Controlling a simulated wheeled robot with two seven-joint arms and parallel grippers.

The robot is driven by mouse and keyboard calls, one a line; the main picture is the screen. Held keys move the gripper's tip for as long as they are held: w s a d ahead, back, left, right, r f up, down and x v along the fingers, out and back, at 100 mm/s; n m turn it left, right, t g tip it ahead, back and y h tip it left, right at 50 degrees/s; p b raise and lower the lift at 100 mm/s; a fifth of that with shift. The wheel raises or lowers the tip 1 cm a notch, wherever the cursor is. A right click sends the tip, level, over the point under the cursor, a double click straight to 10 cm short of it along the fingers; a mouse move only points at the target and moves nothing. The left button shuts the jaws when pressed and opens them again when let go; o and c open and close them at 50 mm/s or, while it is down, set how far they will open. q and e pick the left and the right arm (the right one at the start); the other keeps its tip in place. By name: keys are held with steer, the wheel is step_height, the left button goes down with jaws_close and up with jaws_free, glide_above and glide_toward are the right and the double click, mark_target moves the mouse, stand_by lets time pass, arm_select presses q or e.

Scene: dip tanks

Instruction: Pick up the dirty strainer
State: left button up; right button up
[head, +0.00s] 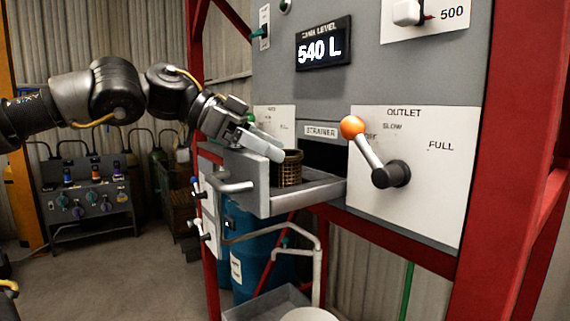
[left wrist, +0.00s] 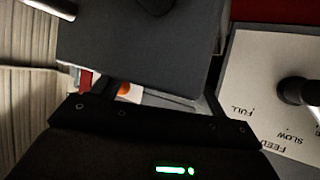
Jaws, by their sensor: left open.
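The strainer (head: 289,168) is a dark, brownish mesh cup standing upright in the pulled-out grey drawer (head: 311,193) under the STRAINER label. My left gripper (head: 268,149) is open, with its fingers over the drawer's front wall, just left of the strainer and near its rim. I cannot tell whether a finger touches it. In the left wrist view the dark gripper body fills the bottom and the strainer cannot be made out. My right gripper is not in view.
The drawer handle (head: 234,187) sticks out at the left. An outlet lever with an orange knob (head: 352,127) stands right of the drawer. A tank display (head: 324,46) reads 540 L. Red frame posts flank the panel, and a blue drum (head: 256,246) stands below.

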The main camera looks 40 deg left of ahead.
arm_select(q)
steer(key=shift+w+d+f, duration=0.35)
steer(key=shift+w+d, duration=0.05)
steer(key=shift+s+a, duration=0.1)
steer(key=shift+s, duration=0.1)
steer(key=c, duration=0.5)
steer(key=shift+w, duration=0.1)
steer(key=c, duration=0.6)
steer(key=shift+r, duration=0.15)
steer(key=shift+r, duration=0.5)
steer(key=s+d+r+b, duration=0.2)
steer(key=s+r, duration=0.2)
steer(key=s+d+r+b, duration=0.2)
steer(key=s+d+r, duration=0.1)
steer(key=s+r, duration=0.1)
steer(key=s+d+r+b, duration=0.2)
steer(key=s+r+b, duration=0.1)
steer(key=s, duration=0.1)
steer(key=shift+d+r, duration=0.15)
steer(key=shift+r, duration=0.25)
